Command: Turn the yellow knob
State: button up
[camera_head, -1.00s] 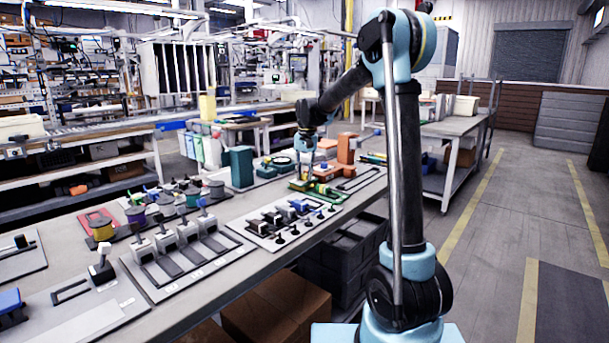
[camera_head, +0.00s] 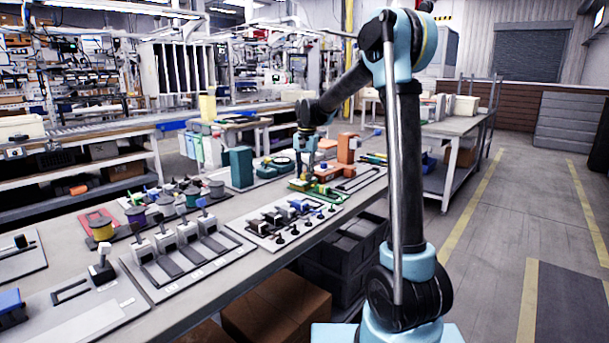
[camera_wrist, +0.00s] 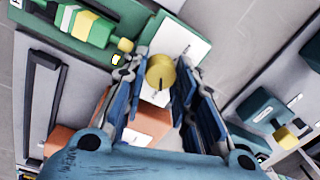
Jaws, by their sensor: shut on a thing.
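The yellow knob (camera_wrist: 160,72), with a dark line across its face, sits between the two fingers of my gripper (camera_wrist: 157,73) in the wrist view. My gripper is shut on the knob, with blue-padded fingers on its left and right sides. The knob is in front of a white plate (camera_wrist: 181,40) on a green base. In the head view my gripper (camera_head: 307,166) is low over the far part of the workbench, and the knob is too small there to make out clearly.
An orange block (camera_wrist: 147,124) is close below the knob in the wrist view. A green unit with a yellow end (camera_wrist: 88,27) lies at upper left. The workbench (camera_head: 235,262) also carries a teal block (camera_head: 241,167), lever panels and spools.

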jog(key=o, duration=1)
jog(key=shift+o, duration=0.2)
notch_tip(320, 180, up, 12)
jog(key=shift+d, duration=0.25)
